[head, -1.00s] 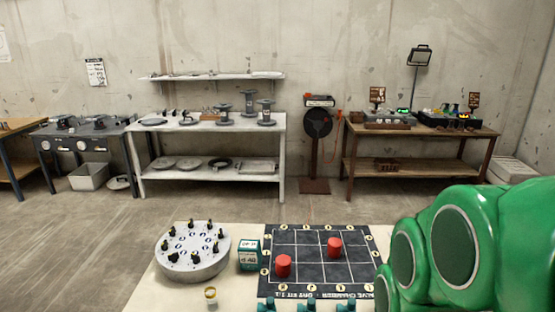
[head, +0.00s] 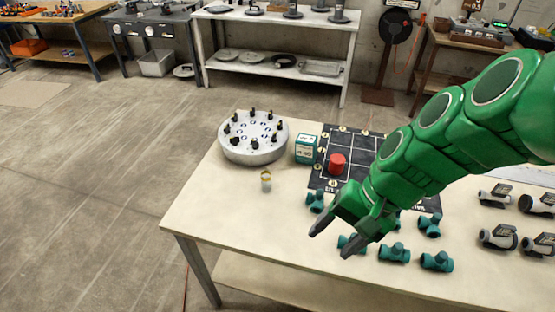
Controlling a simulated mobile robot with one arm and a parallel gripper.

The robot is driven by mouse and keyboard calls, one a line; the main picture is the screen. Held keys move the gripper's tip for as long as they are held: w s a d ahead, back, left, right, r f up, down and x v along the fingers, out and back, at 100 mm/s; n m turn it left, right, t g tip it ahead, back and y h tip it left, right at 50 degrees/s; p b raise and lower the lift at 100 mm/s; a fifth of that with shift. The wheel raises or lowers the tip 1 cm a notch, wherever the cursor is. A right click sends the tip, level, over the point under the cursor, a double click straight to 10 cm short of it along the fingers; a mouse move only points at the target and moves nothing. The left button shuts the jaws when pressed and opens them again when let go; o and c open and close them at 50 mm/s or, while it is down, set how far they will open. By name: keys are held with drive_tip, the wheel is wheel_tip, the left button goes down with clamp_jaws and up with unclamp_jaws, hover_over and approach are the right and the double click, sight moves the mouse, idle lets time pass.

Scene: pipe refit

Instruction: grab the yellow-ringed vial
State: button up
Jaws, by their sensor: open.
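The yellow-ringed vial (head: 266,181) is a small pale cylinder with a yellow band near its top. It stands upright on the cream table (head: 215,215), in front of the round grey carousel. My gripper (head: 331,243) reaches in from the right on my green arm. Its two dark fingers are apart with nothing between them. It is to the right of the vial and nearer the front edge of the table, clear of the vial. The vial is in full view.
The round carousel (head: 253,151) with several black pegs stands behind the vial. A teal box (head: 305,148) and a red cylinder (head: 338,165) on a black grid board (head: 362,143) are to its right. Several teal fittings (head: 394,253) lie around my gripper. The table's left part is bare.

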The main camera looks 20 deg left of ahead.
drive_tip(key=w+a+m+y, duration=0.3)
drive_tip(key=w+a+y, duration=0.1)
drive_tip(key=w+a, duration=0.4)
drive_tip(key=m+t+y, duration=0.3)
drive_tip(key=m+y, duration=0.1)
drive_tip(key=m, duration=0.7)
hover_over(270, 176)
drive_tip(key=s+d, duration=0.5)
drive_tip(key=s, duration=0.1)
wheel_tip(270, 176, down, 9)
drive_tip(key=w+f+m+t, duration=0.2)
drive_tip(key=w+f+m, duration=0.3)
drive_tip(key=f, duration=0.3)
drive_tip(key=shift+x, duration=3.75)
drive_tip(key=shift+w+d+f, duration=0.1)
drive_tip(key=shift+w+f, duration=0.05)
drive_tip(key=c, duration=1.1)
drive_tip(key=shift+o, duration=0.2)
